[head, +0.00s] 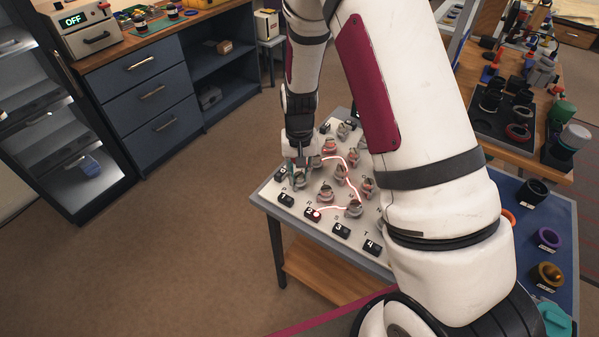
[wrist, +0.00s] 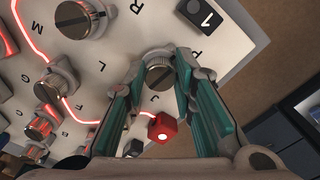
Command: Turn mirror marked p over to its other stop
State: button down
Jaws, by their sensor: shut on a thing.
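In the wrist view, a slotted round knob mount (wrist: 159,74) sits on the white board beside a printed letter P, and I take it for the mirror marked p. My gripper (wrist: 160,60) has its teal-padded fingers on both sides of this knob, shut on it. The mirror's face and its stops are hard to make out between the fingers. In the head view my gripper (head: 299,172) is down at the board's left corner and hides most of the mirror.
The white board (head: 268,194) carries several other mirror knobs (head: 325,192) close by. A red beam runs between them. A red block (wrist: 162,130) with a bright spot lies near my fingers. Numbered black blocks (head: 286,199) line the front edge. Open floor lies to the left.

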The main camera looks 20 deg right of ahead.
aim_at(298, 175)
jog(key=m, duration=0.3)
jog(key=shift+m, duration=0.4)
jog(key=shift+a+m, duration=0.1)
jog(key=shift+m, duration=1.6)
jog(key=c, duration=1.3)
grip_release()
jog(key=shift+r, duration=0.1)
jog(key=shift+r, duration=5.9)
